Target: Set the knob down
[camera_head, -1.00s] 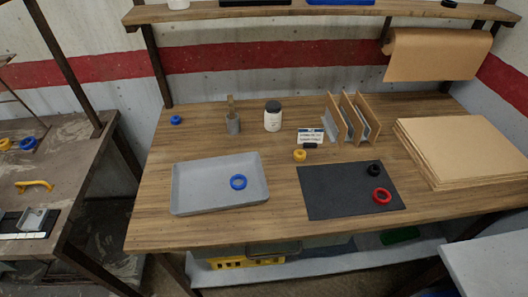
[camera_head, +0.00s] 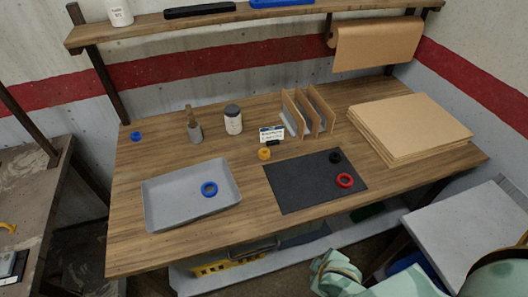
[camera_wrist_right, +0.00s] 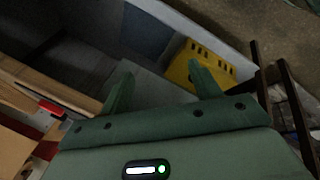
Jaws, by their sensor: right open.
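My right gripper (camera_wrist_right: 160,69) is open in the right wrist view, with nothing between its two green fingers. Part of my right arm shows at the lower right of the head view, in front of the bench edge. On the dark mat (camera_head: 290,195) stand a small black round piece (camera_head: 335,157) and a red ring (camera_head: 345,181). A yellow round piece (camera_head: 264,154) sits on the wood just behind the mat. A blue ring (camera_head: 209,189) lies in the grey tray (camera_head: 160,210). I cannot tell which piece is the knob. My left gripper is not in view.
A second blue ring (camera_head: 136,136), a brush pot (camera_head: 195,132), a jar (camera_head: 233,121), a label card (camera_head: 272,134) and a divider rack (camera_head: 310,112) stand along the back. Stacked boards (camera_head: 410,125) fill the right. A yellow crate (camera_wrist_right: 182,70) is on the lower shelf.

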